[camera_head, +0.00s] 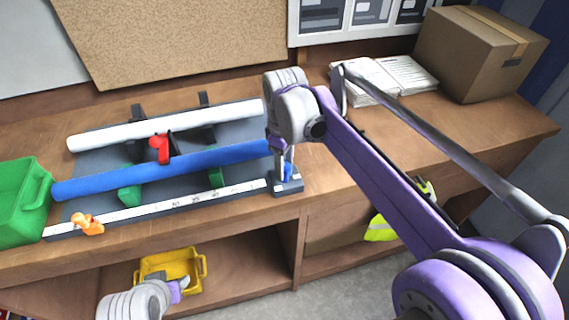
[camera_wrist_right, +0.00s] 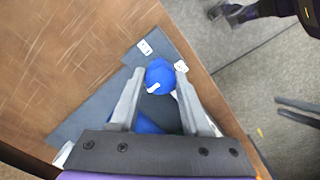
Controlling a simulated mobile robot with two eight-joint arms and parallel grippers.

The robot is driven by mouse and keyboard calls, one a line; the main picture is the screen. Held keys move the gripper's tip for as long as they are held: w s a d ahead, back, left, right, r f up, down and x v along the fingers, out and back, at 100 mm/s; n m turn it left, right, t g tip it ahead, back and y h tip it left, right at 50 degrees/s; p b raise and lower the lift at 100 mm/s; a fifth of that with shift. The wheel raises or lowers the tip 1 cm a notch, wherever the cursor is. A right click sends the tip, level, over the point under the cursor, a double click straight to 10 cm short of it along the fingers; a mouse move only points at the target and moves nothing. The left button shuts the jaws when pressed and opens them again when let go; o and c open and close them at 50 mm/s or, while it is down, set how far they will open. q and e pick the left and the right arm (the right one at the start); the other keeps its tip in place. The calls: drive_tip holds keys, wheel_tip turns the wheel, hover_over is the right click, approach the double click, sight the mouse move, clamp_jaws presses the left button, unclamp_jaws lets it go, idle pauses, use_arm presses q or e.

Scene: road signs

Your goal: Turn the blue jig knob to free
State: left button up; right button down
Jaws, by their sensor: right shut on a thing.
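The blue jig knob (camera_wrist_right: 159,74) is a round blue knob with a white pointer mark, at the end of the grey jig (camera_wrist_right: 85,115). In the wrist view the mark points toward the lower left. Two small white labels (camera_wrist_right: 145,47) with dark symbols, too small to read, lie beyond the knob. My right gripper (camera_wrist_right: 155,84) is shut on the knob, one finger on each side. In the head view my right gripper (camera_head: 283,164) reaches down over the right end of the jig, with some blue of the knob (camera_head: 288,172) showing. My left gripper (camera_head: 180,288) hangs low at the left.
A white tube (camera_head: 165,124) and a blue tube (camera_head: 160,170) lie along the jig, with a red clamp (camera_head: 160,148) and an orange piece (camera_head: 87,223). A green bin (camera_head: 20,203) stands left. A cardboard box (camera_head: 478,52) and papers (camera_head: 385,77) stand back right.

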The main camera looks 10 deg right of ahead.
drive_tip(key=shift+c, duration=1.8)
unclamp_jaws()
drive_tip(key=shift+r, duration=0.1)
wheel_tip(320, 180, up, 11)
drive_tip(key=shift+p, duration=0.35)
drive_tip(key=shift+f, duration=0.2)
